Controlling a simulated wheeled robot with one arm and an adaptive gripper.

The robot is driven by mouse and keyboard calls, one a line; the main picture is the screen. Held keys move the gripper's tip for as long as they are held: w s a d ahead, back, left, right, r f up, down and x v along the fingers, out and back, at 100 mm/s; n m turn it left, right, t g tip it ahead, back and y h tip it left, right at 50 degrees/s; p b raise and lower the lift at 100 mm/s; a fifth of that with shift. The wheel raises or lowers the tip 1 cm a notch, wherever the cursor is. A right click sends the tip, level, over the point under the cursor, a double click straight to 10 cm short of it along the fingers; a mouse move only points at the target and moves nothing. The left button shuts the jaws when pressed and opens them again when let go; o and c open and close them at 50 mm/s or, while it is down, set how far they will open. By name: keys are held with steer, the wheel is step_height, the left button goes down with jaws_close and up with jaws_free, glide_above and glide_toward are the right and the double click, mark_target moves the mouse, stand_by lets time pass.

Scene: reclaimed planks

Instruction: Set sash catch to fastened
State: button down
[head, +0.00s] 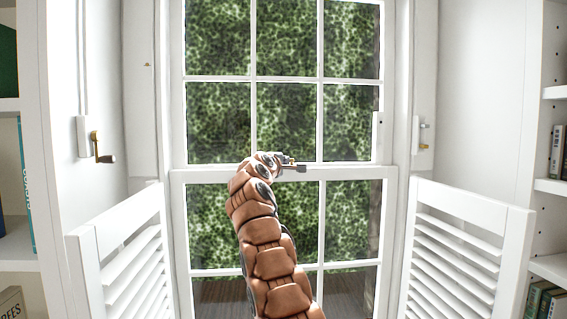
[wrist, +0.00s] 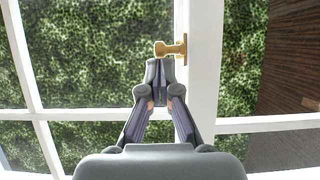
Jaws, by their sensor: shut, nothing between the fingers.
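The sash catch (wrist: 172,48) is a small brass piece with a rounded knob, mounted on a white bar of the window frame (wrist: 205,70) in the wrist view. It sticks out to the left from the bar. My gripper (wrist: 160,72) is shut and empty, its fingertips just below the catch in the picture; I cannot tell whether they touch it. In the head view my gripper (head: 290,162) is at the meeting rail (head: 345,172) between the upper and lower sashes. The catch cannot be made out clearly there, and I cannot tell its setting.
White louvred half-shutters stand open at left (head: 130,265) and right (head: 460,250). A brass crank handle (head: 101,148) is on the left wall, and a small latch fitting (head: 422,130) is on the right. Bookshelves flank the window. Foliage shows behind the glass.

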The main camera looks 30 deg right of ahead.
steer(key=shift+s+r, duration=0.1)
steer(key=shift+d+n+t+y, duration=0.1)
steer(key=shift+n+t+y, duration=0.2)
steer(key=shift+t, duration=0.1)
steer(key=shift+s+d+n+t+y+b, duration=0.3)
steer(key=shift+n+t+y+b, duration=0.1)
steer(key=shift+n+t+y, duration=0.15)
stand_by(1.5)
steer(key=shift+s+d, duration=0.1)
stand_by(0.9)
